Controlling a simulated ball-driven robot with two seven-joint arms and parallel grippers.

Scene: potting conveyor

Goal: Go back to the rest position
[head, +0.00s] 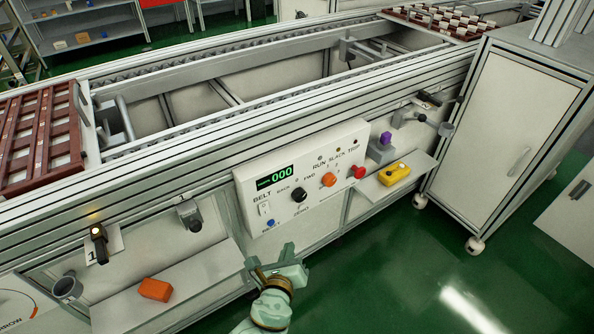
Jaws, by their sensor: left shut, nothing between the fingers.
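My left gripper (272,262) is pale green and shows at the bottom middle of the head view, just below and in front of the control panel (330,196). It is shut and empty. I cannot tell from this view whether it touches the panel's lower edge. My right gripper is not in view. The panel has a display reading 000, a black knob (299,195), an orange button (328,180), a red button (358,171) and a white switch (264,208).
The conveyor frame (240,124) runs across behind the panel, with brown trays at both ends. An orange block (154,289) lies on the left shelf (200,287). A yellow device (394,174) lies on the right shelf (368,190). A white cabinet (512,125) stands right. Green floor (420,270) is clear at lower right.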

